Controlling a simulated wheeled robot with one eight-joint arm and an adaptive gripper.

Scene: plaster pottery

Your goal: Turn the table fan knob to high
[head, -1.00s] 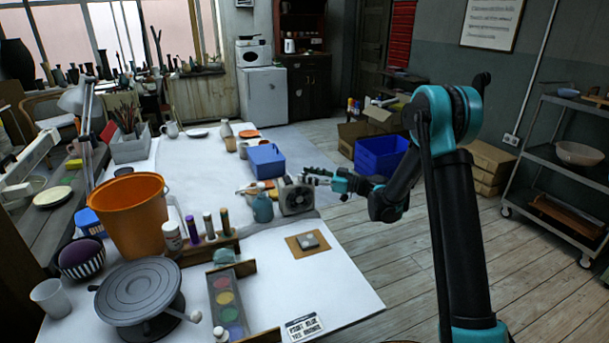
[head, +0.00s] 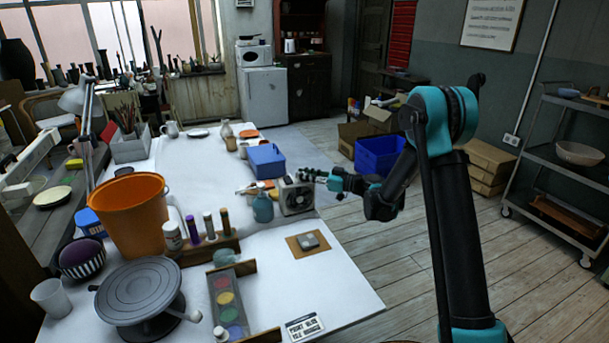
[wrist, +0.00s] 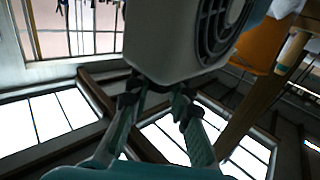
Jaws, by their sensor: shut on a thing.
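The table fan (head: 296,197) is a small boxy pale grey fan with a round dark grille. It stands near the right edge of the white table in the head view. In the wrist view its casing (wrist: 165,45) fills the top middle, with the grille to the right. My gripper (head: 306,174) is at the fan's upper right corner in the head view. In the wrist view my gripper (wrist: 157,97) has its two fingertips drawn in against the casing's edge, shut on the knob. The knob itself is hidden by the fingertips, and its setting cannot be read.
A teal bottle (head: 263,207) stands close to the fan's left, and a blue bin (head: 266,161) stands behind it. A board with a grey block (head: 308,241) lies in front. An orange bucket (head: 132,212) stands further left. The floor right of the table is open.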

